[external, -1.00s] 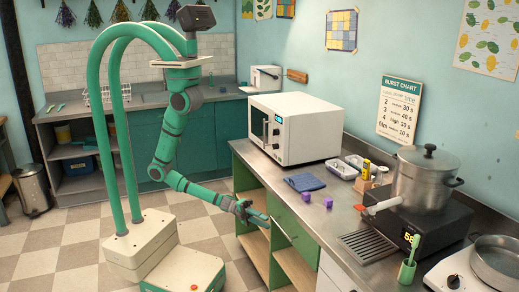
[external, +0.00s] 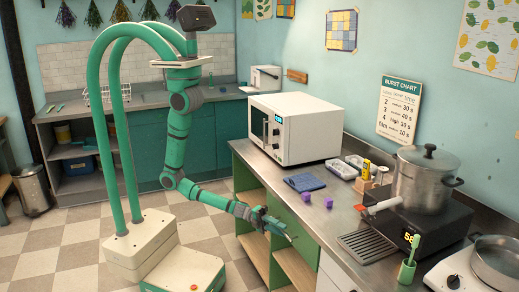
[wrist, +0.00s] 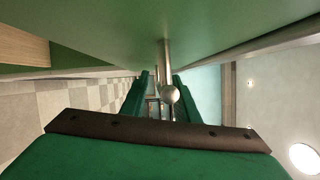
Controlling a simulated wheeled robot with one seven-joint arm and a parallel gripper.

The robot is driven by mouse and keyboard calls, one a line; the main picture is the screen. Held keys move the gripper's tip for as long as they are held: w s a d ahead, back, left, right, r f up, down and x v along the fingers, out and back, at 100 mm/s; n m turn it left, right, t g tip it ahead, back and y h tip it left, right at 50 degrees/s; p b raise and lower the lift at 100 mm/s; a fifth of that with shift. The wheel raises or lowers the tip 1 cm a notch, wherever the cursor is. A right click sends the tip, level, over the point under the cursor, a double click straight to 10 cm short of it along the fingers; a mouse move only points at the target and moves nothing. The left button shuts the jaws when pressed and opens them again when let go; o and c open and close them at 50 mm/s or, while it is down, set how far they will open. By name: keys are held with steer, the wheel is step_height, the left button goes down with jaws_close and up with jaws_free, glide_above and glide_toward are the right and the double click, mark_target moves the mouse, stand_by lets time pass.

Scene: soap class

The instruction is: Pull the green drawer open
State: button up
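The green drawer (external: 304,242) is in the counter front under the worktop, and it looks closed. Its green front (wrist: 110,25) fills the top of the wrist view. A metal bar handle (wrist: 168,92) with a rounded end stands out from that front. My gripper (external: 284,231) is at the drawer front in the external view and covers part of it. In the wrist view my gripper's (wrist: 158,82) two green fingers are apart, with the handle appearing between them, nearer the right finger. I cannot tell whether they touch it. Nothing is held.
Open green shelves (external: 254,190) lie left of the drawer. The checkered floor (external: 85,250) in front is clear.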

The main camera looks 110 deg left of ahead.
jaws_close()
steer(key=s+d, duration=2)
steer(key=shift+s+d, duration=0.3)
jaws_free()
